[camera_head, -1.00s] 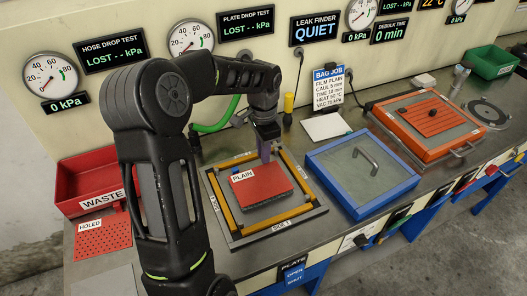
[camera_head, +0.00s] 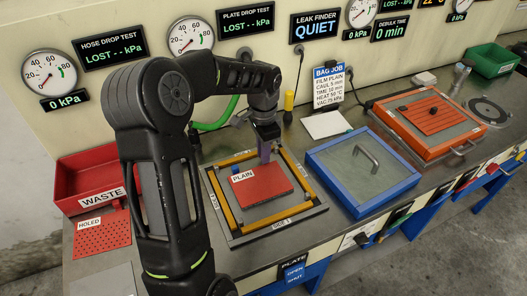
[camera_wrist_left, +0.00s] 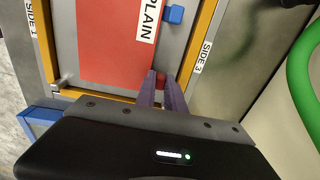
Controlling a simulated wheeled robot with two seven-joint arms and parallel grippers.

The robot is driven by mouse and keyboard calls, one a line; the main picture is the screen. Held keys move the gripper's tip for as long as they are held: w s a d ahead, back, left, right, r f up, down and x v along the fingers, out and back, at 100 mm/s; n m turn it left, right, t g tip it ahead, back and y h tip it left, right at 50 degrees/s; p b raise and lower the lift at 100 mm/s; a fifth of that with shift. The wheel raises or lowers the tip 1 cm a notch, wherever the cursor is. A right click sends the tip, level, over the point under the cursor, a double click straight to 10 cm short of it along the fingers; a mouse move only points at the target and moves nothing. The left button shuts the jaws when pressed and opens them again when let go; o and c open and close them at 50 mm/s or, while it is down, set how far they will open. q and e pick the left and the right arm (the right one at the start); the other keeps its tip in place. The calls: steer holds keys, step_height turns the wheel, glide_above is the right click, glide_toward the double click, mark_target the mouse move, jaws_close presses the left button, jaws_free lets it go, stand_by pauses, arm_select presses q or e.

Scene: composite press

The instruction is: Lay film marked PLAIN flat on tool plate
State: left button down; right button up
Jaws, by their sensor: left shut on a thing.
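The red film marked PLAIN (camera_head: 265,186) lies over the middle of the grey tool plate (camera_head: 231,239), inside its yellow edge strips. It looks flat and level, and it also shows in the left wrist view (camera_wrist_left: 110,40). My left gripper (camera_head: 266,158) points down at the film's far edge. In the left wrist view its purple fingers (camera_wrist_left: 161,84) are shut on a small red tab at the film's edge. Whether the film's whole underside touches the plate I cannot tell. My right gripper is not in view.
A blue-framed glass lid (camera_head: 357,170) stands right of the plate, and an orange press (camera_head: 432,124) beyond it. A red WASTE bin (camera_head: 88,186) and a HOLED red sheet (camera_head: 103,233) are at left. A small blue block (camera_wrist_left: 174,14) sits near the film.

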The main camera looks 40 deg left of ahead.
arm_select(q)
steer(key=shift+f, duration=0.15)
stand_by(0.4)
steer(key=c, duration=1.3)
jaws_free()
steer(key=shift+c, duration=0.2)
step_height(320, 180, up, 8)
steer(key=shift+f+b, duration=0.1)
steer(key=shift+b, duration=0.45)
steer(key=shift+d, duration=0.1)
